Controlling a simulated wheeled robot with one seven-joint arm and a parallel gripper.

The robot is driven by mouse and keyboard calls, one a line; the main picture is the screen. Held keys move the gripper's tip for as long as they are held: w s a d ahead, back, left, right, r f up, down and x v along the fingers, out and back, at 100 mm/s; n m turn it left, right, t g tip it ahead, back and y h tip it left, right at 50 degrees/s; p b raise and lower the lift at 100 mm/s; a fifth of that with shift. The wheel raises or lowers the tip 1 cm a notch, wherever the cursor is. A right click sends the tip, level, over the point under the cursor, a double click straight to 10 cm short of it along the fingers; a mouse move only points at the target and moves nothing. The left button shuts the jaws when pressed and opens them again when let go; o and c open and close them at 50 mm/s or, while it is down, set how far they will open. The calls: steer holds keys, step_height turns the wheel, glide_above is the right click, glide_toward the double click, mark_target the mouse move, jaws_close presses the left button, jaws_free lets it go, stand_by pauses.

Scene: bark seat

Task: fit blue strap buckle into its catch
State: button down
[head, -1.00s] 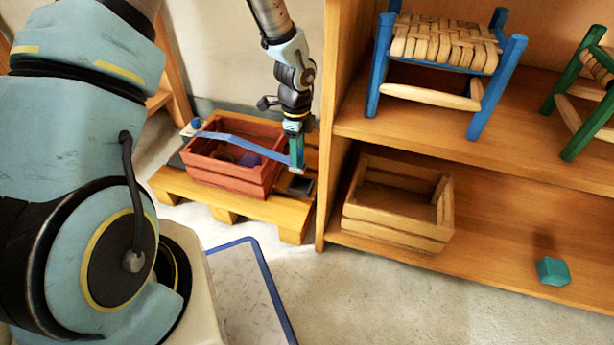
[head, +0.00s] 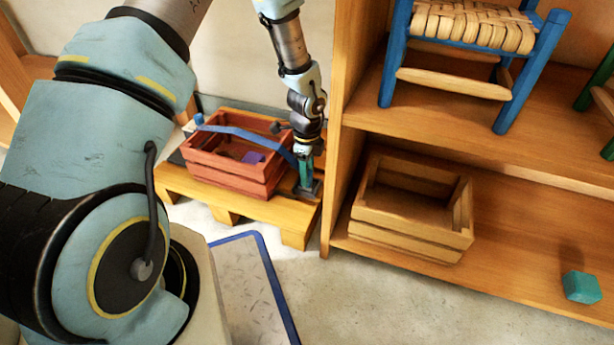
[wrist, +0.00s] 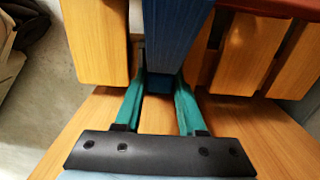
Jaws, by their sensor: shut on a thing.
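The blue strap (head: 245,134) runs from a post at the left over the red crate (head: 215,178) to my gripper (head: 305,188). In the wrist view the strap (wrist: 172,35) comes down between the fingers. In the head view the gripper points down at the dark catch (head: 314,189) on the pallet, right of the crate. The fingers hide most of the catch, and I cannot tell whether the buckle is inside it.
The crate stands on a wooden pallet (head: 230,206) and holds a purple thing (head: 253,157). A shelf unit's upright (head: 337,190) is close at the right of my gripper. An empty wooden crate (head: 400,238) and a teal block (head: 581,287) are on the lower shelf.

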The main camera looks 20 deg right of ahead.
steer(key=shift+f, duration=0.25)
steer(key=c, duration=0.5)
jaws_free()
step_height(320, 180, up, 13)
steer(key=p, duration=0.6)
steer(key=shift+p, duration=0.3)
